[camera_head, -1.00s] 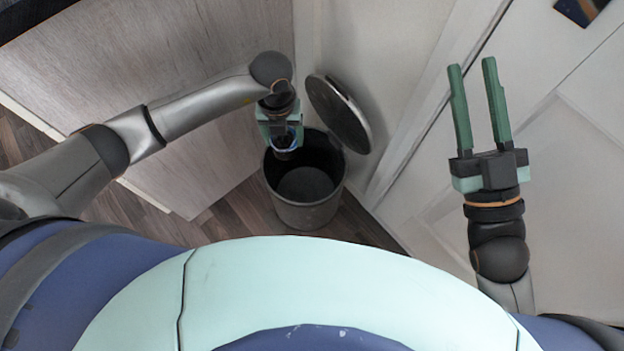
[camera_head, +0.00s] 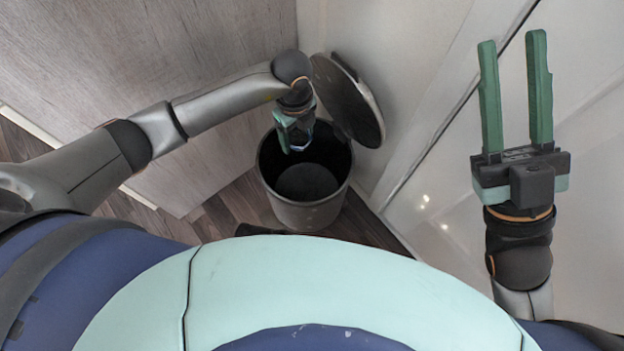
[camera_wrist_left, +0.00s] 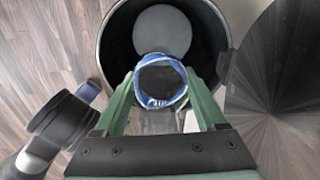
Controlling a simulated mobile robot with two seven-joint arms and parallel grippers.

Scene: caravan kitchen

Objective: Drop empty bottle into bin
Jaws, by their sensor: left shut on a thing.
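My left gripper (camera_head: 297,128) points down over the mouth of the dark round bin (camera_head: 305,215). It is shut on the bottle (camera_wrist_left: 160,82), seen end-on with a blue band around it in the left wrist view; in the head view the gripper mostly hides it. The bin is open and its dark lid (camera_head: 347,100) stands tipped back against the wall. In the left wrist view the bin (camera_wrist_left: 103,45) lies beyond the fingers, with a grey bottom. My right gripper (camera_head: 513,85) is open and empty, fingers up, off to the right.
A wood-look cabinet panel (camera_head: 150,70) stands to the left of the bin. A pale wall and a white door (camera_head: 450,190) are close on the right. The wood-look floor (camera_head: 225,215) shows around the bin.

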